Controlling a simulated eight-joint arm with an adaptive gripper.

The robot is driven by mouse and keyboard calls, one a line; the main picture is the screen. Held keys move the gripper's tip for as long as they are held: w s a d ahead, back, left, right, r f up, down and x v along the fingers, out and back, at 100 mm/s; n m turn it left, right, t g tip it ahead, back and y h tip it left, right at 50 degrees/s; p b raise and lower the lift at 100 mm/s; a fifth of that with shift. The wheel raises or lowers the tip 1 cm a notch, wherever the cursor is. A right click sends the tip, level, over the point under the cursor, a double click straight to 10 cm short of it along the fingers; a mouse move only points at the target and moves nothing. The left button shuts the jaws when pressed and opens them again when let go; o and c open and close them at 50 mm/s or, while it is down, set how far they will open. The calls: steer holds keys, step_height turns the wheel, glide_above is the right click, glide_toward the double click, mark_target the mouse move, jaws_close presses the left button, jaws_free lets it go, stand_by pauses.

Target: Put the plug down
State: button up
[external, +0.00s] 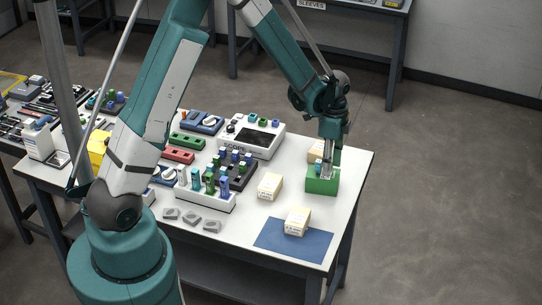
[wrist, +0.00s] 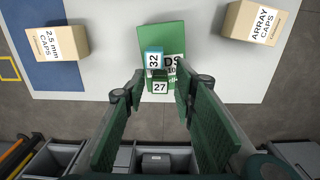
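A green box (external: 322,186) stands near the right edge of the white table, and it fills the upper middle of the wrist view (wrist: 150,38). A teal plug marked 32 (wrist: 153,60) and a dark green plug marked 27 (wrist: 160,86) are at the box, side by side. My gripper (wrist: 159,72) is over the box with its fingers spread on both sides of the plugs. I see gaps between the fingers and the plugs. In the external view my gripper (external: 327,160) reaches down to the box top. The plugs' lower ends are hidden.
A cream box marked 2.5 mm CAPS (wrist: 60,43) stands partly on a blue mat (external: 292,241). A box marked ARRAY CAPS (wrist: 254,22) is on the other side. A white rack (external: 205,199) with several plugs and a scope (external: 262,136) stand further left.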

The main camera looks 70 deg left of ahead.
steer(key=shift+r, duration=0.2)
step_height(320, 180, up, 12)
stand_by(0.7)
stand_by(0.5)
steer(key=s+d+r+n+t, duration=0.2)
steer(key=s+d+r, duration=0.4)
steer(key=r, duration=0.2)
steer(key=s+d+r+n+t, duration=0.1)
steer(key=s+d+r+n, duration=0.1)
steer(key=s+d+r, duration=0.5)
steer(key=s+d+r+n+t, duration=0.2)
steer(key=s+d, duration=0.2)
steer(key=s, duration=0.4)
steer(key=s+d+r+n+t, duration=0.2)
steer(key=s+d+n, duration=0.1)
steer(key=s, duration=0.5)
steer(key=shift+s+d+r, duration=0.15)
steer(key=shift+d+r, duration=0.15)
steer(key=shift+d, duration=0.15)
